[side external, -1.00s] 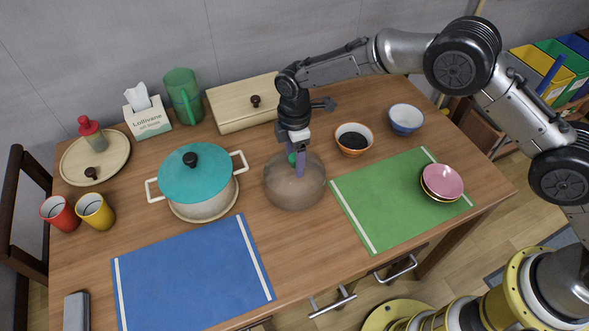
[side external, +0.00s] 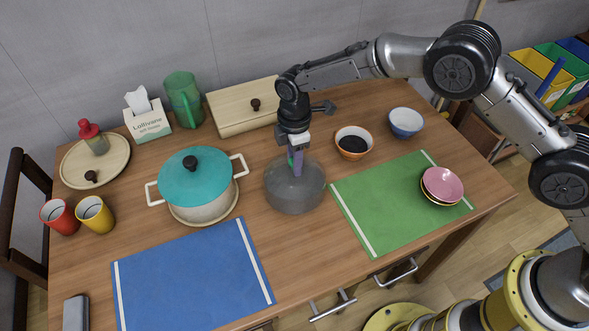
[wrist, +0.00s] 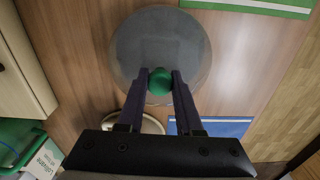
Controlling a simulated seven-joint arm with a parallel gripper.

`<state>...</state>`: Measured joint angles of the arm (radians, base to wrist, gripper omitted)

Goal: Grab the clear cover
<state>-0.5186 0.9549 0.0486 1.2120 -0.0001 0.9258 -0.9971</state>
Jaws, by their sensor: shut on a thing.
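The clear cover (side external: 294,188) is a see-through grey dome on the wooden table, between the teal pot and the green mat. In the wrist view the cover (wrist: 160,38) shows as a round translucent disc with a green knob (wrist: 161,82) on it. My gripper (side external: 297,165) points down onto the top of the cover. In the wrist view my gripper (wrist: 160,78) has one finger on each side of the green knob and is shut on it. I cannot tell whether the cover's rim touches the table.
A pot with a teal lid (side external: 195,177) stands close left. An orange bowl (side external: 353,142) and a blue bowl (side external: 406,121) are behind right. A wooden box (side external: 240,118) is behind. A blue mat (side external: 190,280) and a green mat (side external: 385,215) lie in front, with pink bowls (side external: 442,184) on the green one.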

